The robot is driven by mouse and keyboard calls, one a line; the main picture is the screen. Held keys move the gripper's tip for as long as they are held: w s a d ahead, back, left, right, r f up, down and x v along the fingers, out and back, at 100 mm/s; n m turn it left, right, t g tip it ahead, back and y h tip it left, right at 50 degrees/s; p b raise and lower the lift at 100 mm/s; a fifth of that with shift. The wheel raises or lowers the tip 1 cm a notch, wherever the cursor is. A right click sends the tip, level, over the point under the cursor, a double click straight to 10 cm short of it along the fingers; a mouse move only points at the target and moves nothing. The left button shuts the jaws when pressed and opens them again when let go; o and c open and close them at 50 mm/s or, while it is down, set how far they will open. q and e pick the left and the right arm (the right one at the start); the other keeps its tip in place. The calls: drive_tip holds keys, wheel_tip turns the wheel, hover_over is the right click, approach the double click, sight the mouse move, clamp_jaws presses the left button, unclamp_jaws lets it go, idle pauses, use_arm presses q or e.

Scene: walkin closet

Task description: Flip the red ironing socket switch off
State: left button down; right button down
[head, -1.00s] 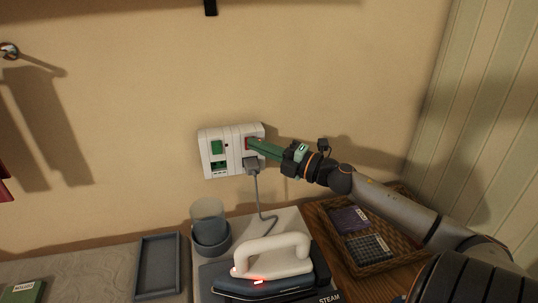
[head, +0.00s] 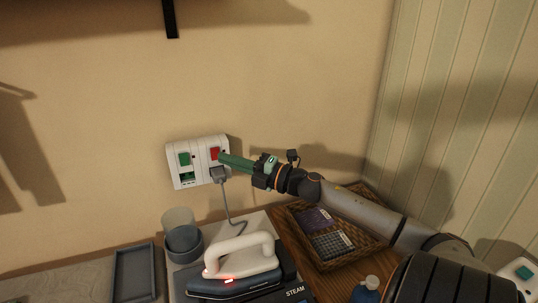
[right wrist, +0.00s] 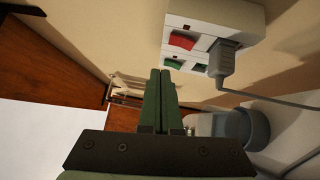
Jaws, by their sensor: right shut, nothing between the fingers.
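A white double socket plate (head: 202,174) is on the wall. Its red switch (head: 215,153) is on the right half, above a grey plug (head: 219,174); a green switch (head: 184,159) is on the left half. My right gripper (head: 221,158) is shut and empty, its green fingertips close to the right edge of the red switch. In the right wrist view the shut fingers (right wrist: 160,73) lie beside the plate, and the red switch (right wrist: 182,41) shows uncovered. I cannot tell whether the fingertips touch the plate. My left gripper is out of view.
An iron (head: 236,262) with a glowing red light stands below, its cord running to the plug. A grey cup (head: 184,240) is left of it, and a grey tray (head: 134,275) further left. A wicker basket (head: 362,262) lies under my right arm.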

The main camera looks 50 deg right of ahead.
drive_tip(key=r+v, duration=0.1)
drive_tip(key=v, duration=0.8)
drive_tip(key=shift+s+r, duration=0.25)
drive_tip(key=shift+d, duration=0.1)
idle(0.3)
